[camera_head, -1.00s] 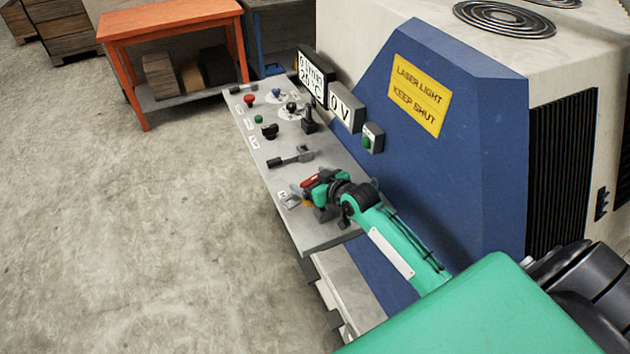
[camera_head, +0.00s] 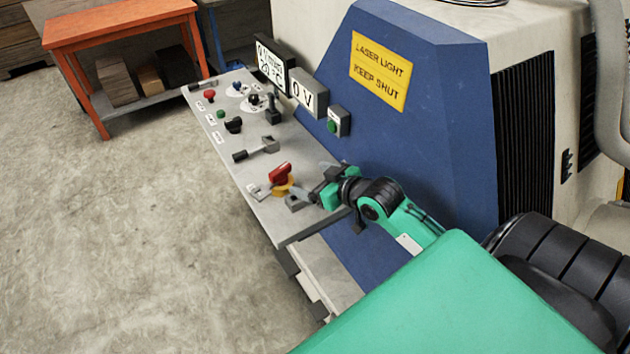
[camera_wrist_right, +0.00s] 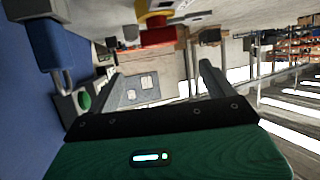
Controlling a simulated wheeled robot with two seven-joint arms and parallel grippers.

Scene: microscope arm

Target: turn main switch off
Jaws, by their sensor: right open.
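The main switch has a red handle (camera_head: 279,175) on a yellow base (camera_head: 285,188), near the front end of the grey panel (camera_head: 250,185). In the right wrist view the red handle (camera_wrist_right: 160,37) shows at the top, beyond the fingers. My right gripper (camera_head: 309,187) is open and empty, just to the right of the switch and apart from it. In the wrist view its two fingers (camera_wrist_right: 160,75) stand wide apart with nothing between them. My left gripper is not in view.
A grey lever (camera_head: 256,149), a black knob (camera_head: 233,125) and a red button (camera_head: 209,95) sit farther along the panel. The blue housing (camera_head: 430,130) with a yellow sign (camera_head: 381,71) rises right of the panel. Open floor (camera_head: 130,240) lies left.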

